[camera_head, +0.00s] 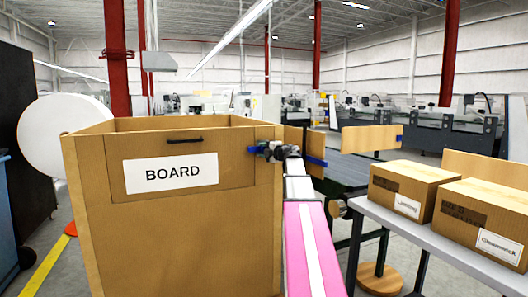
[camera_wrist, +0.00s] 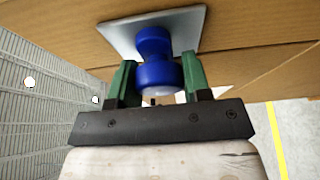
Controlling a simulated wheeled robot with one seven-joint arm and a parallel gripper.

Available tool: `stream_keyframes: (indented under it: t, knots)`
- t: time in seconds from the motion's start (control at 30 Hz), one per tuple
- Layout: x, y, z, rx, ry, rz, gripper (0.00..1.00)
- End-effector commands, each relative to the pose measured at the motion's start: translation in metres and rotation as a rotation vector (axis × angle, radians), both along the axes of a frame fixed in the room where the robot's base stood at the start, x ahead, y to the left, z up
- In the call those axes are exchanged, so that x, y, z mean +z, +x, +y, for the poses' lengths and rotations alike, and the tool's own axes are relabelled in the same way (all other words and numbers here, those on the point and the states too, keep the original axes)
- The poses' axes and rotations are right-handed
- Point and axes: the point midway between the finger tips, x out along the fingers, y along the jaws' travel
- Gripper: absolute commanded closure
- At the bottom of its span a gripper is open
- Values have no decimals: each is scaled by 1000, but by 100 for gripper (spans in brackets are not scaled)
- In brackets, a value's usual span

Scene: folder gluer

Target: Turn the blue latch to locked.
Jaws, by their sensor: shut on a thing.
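The blue latch (camera_wrist: 156,62) is a rounded knob on a grey plate (camera_wrist: 112,33), fixed to a brown cardboard-coloured face. In the wrist view it sits between the two green fingers of my gripper (camera_wrist: 158,76), which is shut on it. In the head view, my gripper (camera_head: 272,151) is at the upper right edge of the large brown BOARD box (camera_head: 230,240). A small blue part of the latch (camera_head: 252,150) shows there, mostly hidden by the gripper. I cannot read any locked or unlocked mark.
My arm stretches along the right side of the BOARD box. A grey table (camera_head: 440,245) at right holds two labelled cartons (camera_head: 405,190) (camera_head: 485,215). A conveyor (camera_head: 345,172) lies behind. A white roll (camera_head: 62,135) stands at left.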

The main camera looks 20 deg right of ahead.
Motion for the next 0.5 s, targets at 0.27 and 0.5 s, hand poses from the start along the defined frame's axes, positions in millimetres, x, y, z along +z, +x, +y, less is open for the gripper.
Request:
stream_keyframes:
  t: [0.27, 0.5]
  knots:
    - [-1, 0, 1, 1, -4, 0, 32]
    - [0, -1, 0, 1, -2, 0, 32]
